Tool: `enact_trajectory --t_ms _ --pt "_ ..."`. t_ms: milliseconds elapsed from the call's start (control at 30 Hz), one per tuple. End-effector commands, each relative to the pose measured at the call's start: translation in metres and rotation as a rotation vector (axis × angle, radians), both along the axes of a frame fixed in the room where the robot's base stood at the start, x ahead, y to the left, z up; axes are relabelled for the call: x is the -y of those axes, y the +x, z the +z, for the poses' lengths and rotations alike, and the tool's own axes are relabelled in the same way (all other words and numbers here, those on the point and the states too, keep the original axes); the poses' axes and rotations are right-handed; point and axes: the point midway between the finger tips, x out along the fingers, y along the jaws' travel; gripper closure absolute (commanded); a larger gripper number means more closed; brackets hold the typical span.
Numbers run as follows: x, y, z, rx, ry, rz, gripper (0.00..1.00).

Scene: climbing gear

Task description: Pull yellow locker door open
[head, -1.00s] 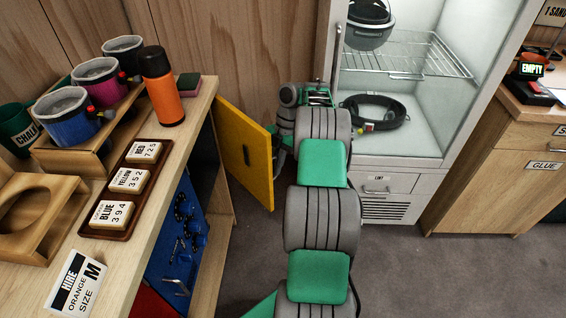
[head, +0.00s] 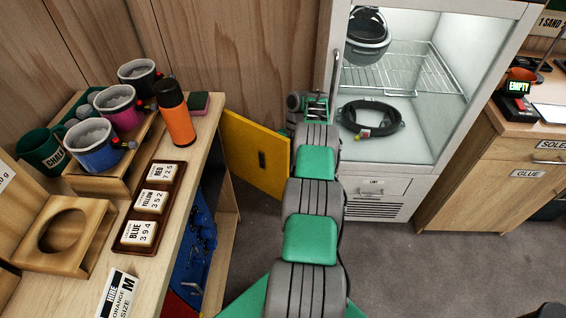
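The yellow locker door (head: 257,153) stands swung out from the far end of the wooden bench unit, with its broad face towards me. A small dark handle or slot shows on that face. My grey and green arm reaches forward past the right of the door. The far end of my arm with my gripper (head: 311,108) is beyond the door's right edge, close to the white cabinet. My arm hides most of it, and I cannot make out the fingers or any contact with the door.
The bench (head: 195,205) at left carries mugs, an orange flask (head: 176,118) and a tray of labelled blocks (head: 150,212). A blue locker door (head: 194,240) is below. The open-fronted white cabinet (head: 376,208) stands ahead right, a wooden drawer unit (head: 478,205) further right. Carpet between is free.

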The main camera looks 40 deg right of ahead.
Motion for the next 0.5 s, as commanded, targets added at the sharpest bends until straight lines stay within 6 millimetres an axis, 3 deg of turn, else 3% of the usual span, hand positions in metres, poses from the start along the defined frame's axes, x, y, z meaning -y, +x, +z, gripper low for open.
enact_trajectory --t_ms 233,267,500 --pt "0.001 0.0037 0.0028 0.011 -0.006 0.001 1.0" --pt "0.001 0.0037 0.0028 0.011 -0.006 0.001 0.88" --pt "0.0013 0.0012 0.0015 0.005 -0.003 -0.002 0.69"
